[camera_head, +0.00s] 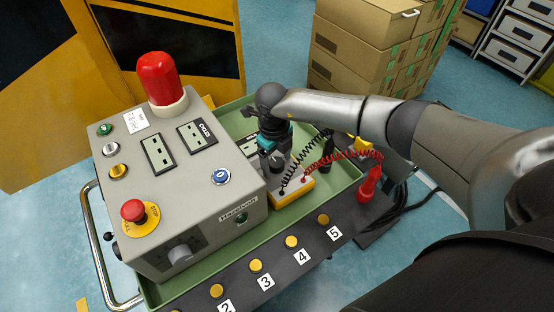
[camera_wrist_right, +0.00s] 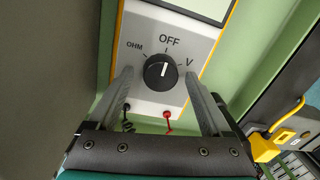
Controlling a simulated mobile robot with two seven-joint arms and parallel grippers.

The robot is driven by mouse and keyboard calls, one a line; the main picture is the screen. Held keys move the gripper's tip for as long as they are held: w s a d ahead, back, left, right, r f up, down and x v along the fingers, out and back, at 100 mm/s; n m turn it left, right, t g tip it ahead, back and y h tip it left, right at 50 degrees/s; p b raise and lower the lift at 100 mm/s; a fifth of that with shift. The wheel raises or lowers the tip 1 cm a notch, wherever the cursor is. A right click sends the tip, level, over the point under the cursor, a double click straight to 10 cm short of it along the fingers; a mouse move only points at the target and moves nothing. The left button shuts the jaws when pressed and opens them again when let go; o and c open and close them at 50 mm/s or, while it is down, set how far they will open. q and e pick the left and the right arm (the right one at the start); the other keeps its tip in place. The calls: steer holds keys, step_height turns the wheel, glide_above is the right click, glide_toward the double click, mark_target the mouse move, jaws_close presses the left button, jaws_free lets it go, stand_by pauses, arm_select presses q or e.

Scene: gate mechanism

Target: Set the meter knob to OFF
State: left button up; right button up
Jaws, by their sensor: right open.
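The yellow-edged meter (camera_head: 293,190) lies in the green tray beside the grey control box. In the right wrist view, its white face (camera_wrist_right: 140,22) carries the labels OHM, OFF and V. The black round knob (camera_wrist_right: 153,76) has a white pointer line that points up, toward the OFF mark. My right gripper (camera_wrist_right: 158,80) is open, with one finger on each side of the knob and visible gaps between. In the head view, my right gripper (camera_head: 276,160) is over the meter and hides most of its face. My left gripper is not in view.
The grey control box (camera_head: 215,200) with a red beacon (camera_head: 157,78) stands close left of the gripper. Coiled black and red leads (camera_head: 345,154) run right from the meter to probes. A row of numbered yellow buttons (camera_head: 291,242) lies along the tray's front.

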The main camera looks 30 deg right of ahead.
mark_target(274, 165)
step_height(274, 165, up, 15)
steer(key=p, duration=0.2)
steer(key=shift+s+a+r, duration=0.15)
steer(key=shift+a, duration=0.3)
stand_by(0.4)
